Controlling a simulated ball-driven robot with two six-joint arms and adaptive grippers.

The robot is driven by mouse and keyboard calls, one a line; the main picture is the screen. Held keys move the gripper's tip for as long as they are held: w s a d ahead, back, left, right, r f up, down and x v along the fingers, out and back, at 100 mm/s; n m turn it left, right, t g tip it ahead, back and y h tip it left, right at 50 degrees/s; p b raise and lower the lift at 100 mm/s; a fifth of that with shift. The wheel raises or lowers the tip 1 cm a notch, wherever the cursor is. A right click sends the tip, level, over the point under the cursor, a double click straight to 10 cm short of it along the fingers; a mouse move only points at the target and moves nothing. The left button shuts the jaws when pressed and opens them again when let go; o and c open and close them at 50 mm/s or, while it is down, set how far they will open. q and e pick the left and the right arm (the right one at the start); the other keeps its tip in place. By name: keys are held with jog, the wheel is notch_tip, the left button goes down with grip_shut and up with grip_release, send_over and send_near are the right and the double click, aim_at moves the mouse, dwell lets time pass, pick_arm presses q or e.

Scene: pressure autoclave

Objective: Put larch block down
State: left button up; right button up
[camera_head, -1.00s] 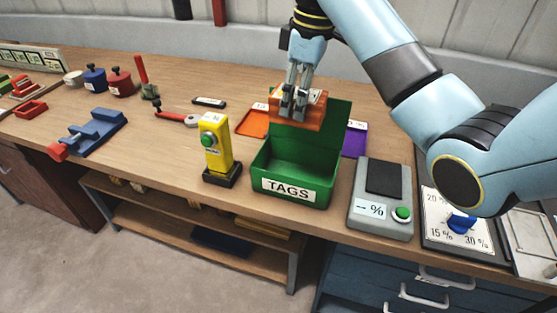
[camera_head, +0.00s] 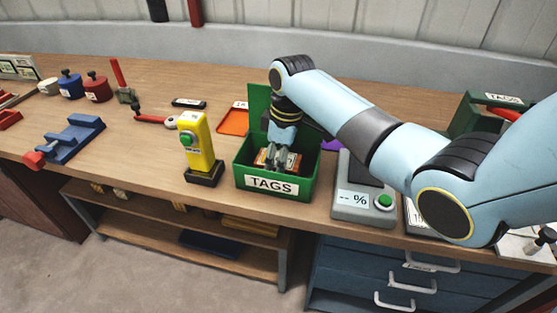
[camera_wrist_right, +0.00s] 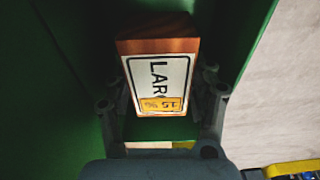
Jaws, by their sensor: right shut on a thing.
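The larch block is an orange-brown wooden block (camera_wrist_right: 160,46) with a white label reading "LAR" and a yellow "15 %" tag in the right wrist view. My right gripper (camera_wrist_right: 160,105) is shut on it, with one finger at each side. In the head view the right gripper (camera_head: 277,162) is down inside the green TAGS box (camera_head: 272,186), and the block (camera_head: 264,157) shows partly between the fingers, low in the box. Whether the block touches the box floor cannot be told. My left gripper is not in view.
A yellow post with a green button (camera_head: 197,145) stands just left of the box. A grey meter with a green button (camera_head: 362,205) stands to its right. An orange tray (camera_head: 234,121) lies behind, and a blue clamp (camera_head: 72,138) is at the left.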

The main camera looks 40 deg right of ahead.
jog(key=shift+f, duration=0.1)
jog(key=o, duration=1)
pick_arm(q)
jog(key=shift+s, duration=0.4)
pick_arm(e)
jog(key=shift+o, duration=0.2)
jog(key=shift+r, duration=0.2)
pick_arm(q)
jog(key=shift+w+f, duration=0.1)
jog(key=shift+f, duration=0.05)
pick_arm(e)
notch_tip(320, 180, up, 12)
jog(key=s, duration=0.1)
jog(key=shift+d, duration=0.45)
jog(key=shift+f, duration=0.1)
